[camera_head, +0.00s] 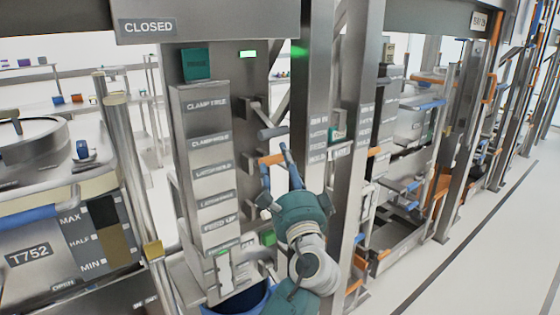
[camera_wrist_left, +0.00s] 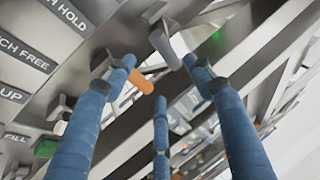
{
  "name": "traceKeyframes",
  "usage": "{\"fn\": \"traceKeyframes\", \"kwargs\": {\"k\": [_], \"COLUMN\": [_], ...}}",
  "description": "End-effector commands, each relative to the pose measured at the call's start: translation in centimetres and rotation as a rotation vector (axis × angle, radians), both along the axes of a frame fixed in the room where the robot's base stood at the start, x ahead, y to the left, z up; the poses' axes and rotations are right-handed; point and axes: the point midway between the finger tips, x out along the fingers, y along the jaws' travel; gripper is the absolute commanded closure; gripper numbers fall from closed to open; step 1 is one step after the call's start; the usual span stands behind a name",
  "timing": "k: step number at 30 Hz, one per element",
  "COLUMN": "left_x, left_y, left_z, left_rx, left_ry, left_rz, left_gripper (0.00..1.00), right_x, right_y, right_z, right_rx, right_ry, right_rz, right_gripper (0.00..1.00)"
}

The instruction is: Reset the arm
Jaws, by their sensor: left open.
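My left gripper (camera_head: 276,160) has blue fingers on a teal wrist and reaches up from the bottom middle in the head view. Its fingers are spread open at the lever side of a grey labelled column (camera_head: 208,150). An orange handle (camera_head: 271,159) shows by the fingertips, with a grey cylindrical handle (camera_head: 272,132) just above. In the left wrist view the open fingers (camera_wrist_left: 158,66) point toward the grey handle (camera_wrist_left: 166,42) and the orange handle (camera_wrist_left: 142,80). Nothing is clearly held; whether a finger touches the orange handle I cannot tell. My right gripper is not in view.
A tank marked T752 (camera_head: 30,255) stands left. A blue bin (camera_head: 240,300) is under the column. Steel posts (camera_head: 355,130) crowd the right; open floor (camera_head: 480,250) lies beyond.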

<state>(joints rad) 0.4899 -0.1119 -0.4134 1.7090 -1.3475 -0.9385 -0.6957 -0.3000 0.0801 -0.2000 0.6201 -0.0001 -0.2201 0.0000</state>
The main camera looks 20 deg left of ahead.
Motion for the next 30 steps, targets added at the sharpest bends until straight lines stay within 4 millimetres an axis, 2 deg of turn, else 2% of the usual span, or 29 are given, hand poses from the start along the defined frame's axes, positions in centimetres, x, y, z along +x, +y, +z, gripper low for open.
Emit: {"fn": "traceKeyframes", "kwargs": {"k": [14,17,20,23,24,26,30], "left_x": [0.1,0.4,1.4,2.6,3.0,3.3,2.3], "left_y": [0.0,-0.1,-0.4,-1.0,-1.2,-1.5,-2.0], "left_z": [0.0,-1.0,-4.5,-10.8,-13.8,-18.5,-29.3], "left_rx": [0.0,-0.005,-0.028,-0.074,-0.1,-0.145,-0.267], "left_ry": [0.0,0.016,0.071,0.165,0.208,0.276,0.425], "left_rz": [-0.001,-0.01,-0.041,-0.092,-0.116,-0.147,-0.203], "left_gripper": [0.46,0.46,0.46,0.46,0.46,0.46,0.46], "right_x": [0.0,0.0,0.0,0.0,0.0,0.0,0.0], "right_y": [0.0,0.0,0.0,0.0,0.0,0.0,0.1], "right_z": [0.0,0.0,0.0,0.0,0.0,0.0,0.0], "right_rx": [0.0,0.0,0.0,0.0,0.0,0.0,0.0], "right_ry": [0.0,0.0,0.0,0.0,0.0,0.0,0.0], "right_rz": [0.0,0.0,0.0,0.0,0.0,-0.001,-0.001], "right_gripper": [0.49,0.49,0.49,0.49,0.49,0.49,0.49]}}
